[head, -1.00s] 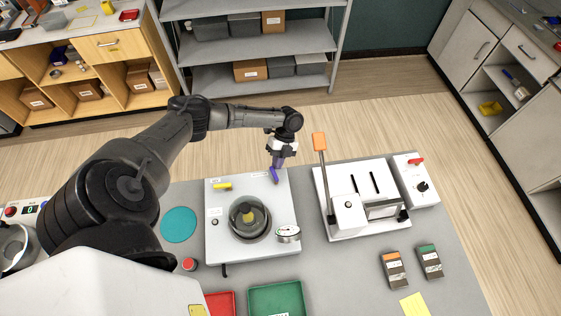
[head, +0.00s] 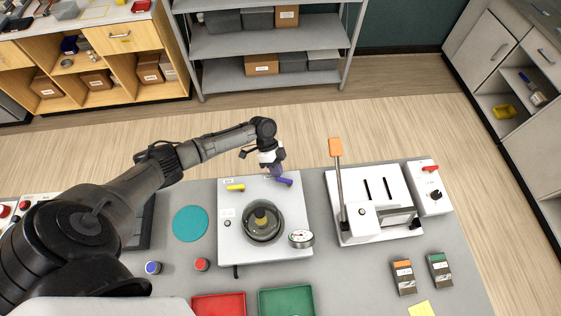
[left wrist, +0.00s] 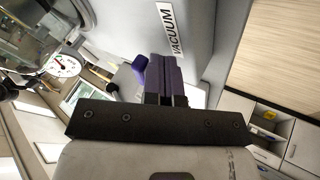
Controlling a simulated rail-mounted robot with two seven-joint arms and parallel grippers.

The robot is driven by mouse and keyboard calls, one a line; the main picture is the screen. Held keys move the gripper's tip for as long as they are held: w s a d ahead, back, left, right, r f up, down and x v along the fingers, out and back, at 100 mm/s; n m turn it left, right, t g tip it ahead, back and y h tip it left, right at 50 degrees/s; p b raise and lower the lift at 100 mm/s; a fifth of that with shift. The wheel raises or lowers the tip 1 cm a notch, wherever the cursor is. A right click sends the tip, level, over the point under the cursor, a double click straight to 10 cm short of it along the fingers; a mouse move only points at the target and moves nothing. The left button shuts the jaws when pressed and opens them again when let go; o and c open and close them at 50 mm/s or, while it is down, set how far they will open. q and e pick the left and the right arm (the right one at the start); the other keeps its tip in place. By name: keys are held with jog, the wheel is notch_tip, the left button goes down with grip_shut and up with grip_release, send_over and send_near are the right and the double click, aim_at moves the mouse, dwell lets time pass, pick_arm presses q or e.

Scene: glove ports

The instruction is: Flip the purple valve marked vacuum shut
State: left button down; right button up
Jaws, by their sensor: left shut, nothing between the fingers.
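The purple valve handle (head: 286,181) is on the top plate of the white panel box (head: 292,236), near its back right corner. It lies almost crosswise in the head view. In the left wrist view its end (left wrist: 140,64) shows just left of my fingers. The VACUUM label (left wrist: 172,30) is on the plate beyond the fingertips. My left gripper (head: 277,173) is shut and empty, pointing down beside the handle; its fingers (left wrist: 165,72) look purple too. I cannot tell whether they touch the handle. My right gripper is not in view.
A yellow handle (head: 236,188) is at the box's back left, with a round glass port (head: 262,221) in the middle and a gauge (head: 301,238) at front right. A white device with an orange-tipped lever (head: 336,148) stands right. A teal disc (head: 190,223) lies left.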

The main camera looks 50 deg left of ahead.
pick_arm(q)
jog(key=shift+s+d+r+n+t+p, duration=0.1)
jog(key=shift+s+n+t+p, duration=0.25)
jog(key=shift+n+p, duration=0.15)
jog(key=shift+s+d+r+n+t+p, duration=0.1)
jog(key=shift+s+n+t+p, duration=0.15)
jog(key=shift+n+t+p, duration=0.25)
jog(key=shift+s+d+f+n+t+p, duration=0.15)
jog(key=shift+s+n+t+p, duration=0.2)
jog(key=shift+n+p, duration=0.45)
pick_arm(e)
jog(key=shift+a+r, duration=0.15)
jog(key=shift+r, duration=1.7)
pick_arm(q)
jog(key=shift+n, duration=0.3)
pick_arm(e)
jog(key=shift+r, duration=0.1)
